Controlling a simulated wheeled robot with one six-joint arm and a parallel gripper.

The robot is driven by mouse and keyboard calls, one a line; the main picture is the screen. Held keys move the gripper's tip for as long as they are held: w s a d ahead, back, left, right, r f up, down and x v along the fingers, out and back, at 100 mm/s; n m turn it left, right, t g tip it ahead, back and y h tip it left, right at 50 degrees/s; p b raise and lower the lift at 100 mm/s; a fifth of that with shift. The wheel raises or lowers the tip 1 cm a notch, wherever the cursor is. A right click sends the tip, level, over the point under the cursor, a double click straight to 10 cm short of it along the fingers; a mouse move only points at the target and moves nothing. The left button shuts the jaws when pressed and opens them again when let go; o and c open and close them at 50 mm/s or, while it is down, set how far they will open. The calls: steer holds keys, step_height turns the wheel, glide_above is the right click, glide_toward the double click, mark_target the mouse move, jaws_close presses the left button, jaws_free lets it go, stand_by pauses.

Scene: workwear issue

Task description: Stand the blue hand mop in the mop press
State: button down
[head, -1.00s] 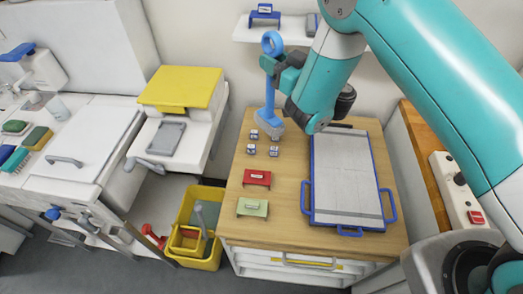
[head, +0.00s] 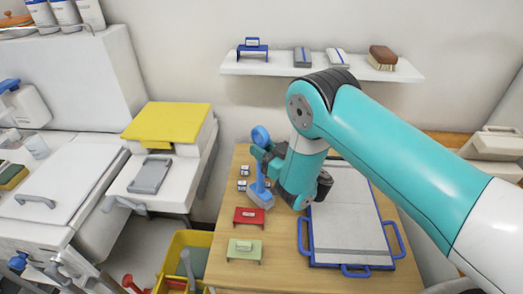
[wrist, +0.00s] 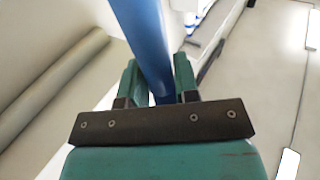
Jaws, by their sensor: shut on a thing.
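The blue hand mop (head: 260,136) has a ring-topped blue handle and a pale grey head. My gripper (head: 264,155) is shut on its handle and holds it nearly upright over the wooden worktop, close behind the red stand. I cannot tell whether its head touches the worktop. In the wrist view the blue handle (wrist: 150,38) runs between the two green fingers of my gripper (wrist: 158,80). A yellow bucket (head: 202,241), apparently the mop press, stands on the floor left of the worktop. A grey handle stands in it; its lower part is cut off.
The worktop (head: 226,212) holds small white-and-blue blocks (head: 243,185), a red stand (head: 249,217), a green stand (head: 244,250) and a blue-handled board (head: 345,225). A wall shelf (head: 285,68) hangs behind. A yellow-topped white unit (head: 165,122) stands left.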

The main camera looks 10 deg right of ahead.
steer(key=shift+f, duration=0.55)
steer(key=c, duration=0.9)
jaws_free()
steer(key=shift+f, duration=0.1)
steer(key=shift+o, duration=0.2)
